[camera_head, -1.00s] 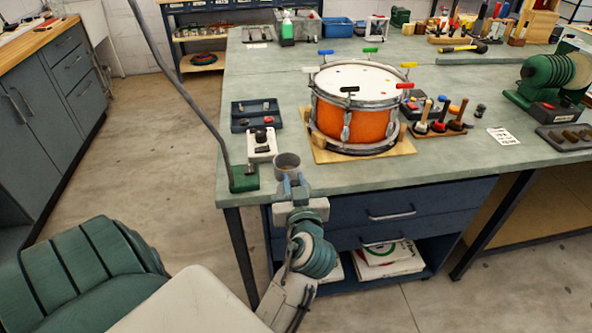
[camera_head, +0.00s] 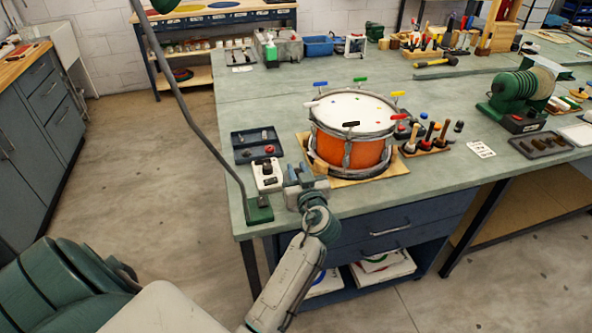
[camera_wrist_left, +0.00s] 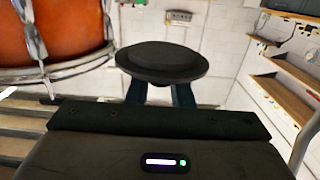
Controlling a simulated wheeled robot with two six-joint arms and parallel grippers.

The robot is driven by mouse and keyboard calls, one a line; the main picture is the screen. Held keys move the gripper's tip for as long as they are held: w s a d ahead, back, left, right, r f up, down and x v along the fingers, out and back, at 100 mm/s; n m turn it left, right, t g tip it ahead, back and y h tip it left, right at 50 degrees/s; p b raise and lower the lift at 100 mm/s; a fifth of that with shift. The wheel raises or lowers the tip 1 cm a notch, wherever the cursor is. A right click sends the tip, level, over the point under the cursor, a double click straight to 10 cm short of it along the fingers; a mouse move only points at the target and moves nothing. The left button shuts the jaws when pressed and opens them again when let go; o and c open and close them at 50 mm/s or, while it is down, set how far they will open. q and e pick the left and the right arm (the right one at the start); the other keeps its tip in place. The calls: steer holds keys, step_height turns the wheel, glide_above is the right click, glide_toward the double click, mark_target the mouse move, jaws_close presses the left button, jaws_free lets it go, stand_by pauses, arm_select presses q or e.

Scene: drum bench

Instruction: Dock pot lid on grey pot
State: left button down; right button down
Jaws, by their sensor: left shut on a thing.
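My left gripper (camera_head: 303,172) is over the front left corner of the bench, between the white switch box and the orange drum. In the left wrist view it is shut on a dark, round, flat-topped piece with a wide rim, which looks like the pot lid (camera_wrist_left: 162,60). The lid appears roughly level, with the two fingers below it. In the head view the wrist and fingers mostly cover the lid. I cannot make out the grey pot clearly in either current view. My right gripper is not in view.
The orange drum (camera_head: 346,150) stands close to the right of my left gripper. A white switch box (camera_head: 267,178), a lamp's green base (camera_head: 259,211) and a dark parts tray (camera_head: 256,146) are to the left. Wooden-handled tools (camera_head: 425,138) stand right of the drum.

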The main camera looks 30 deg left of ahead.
arm_select(q)
step_height(320, 180, down, 3)
steer(key=shift+f+b, duration=0.1)
steer(key=shift+b, duration=0.6)
steer(key=shift+f, duration=0.55)
steer(key=shift+b, duration=0.35)
steer(key=shift+b, duration=0.4)
steer(key=shift+b, duration=0.4)
steer(key=shift+f+b, duration=0.6)
steer(key=shift+b, duration=0.1)
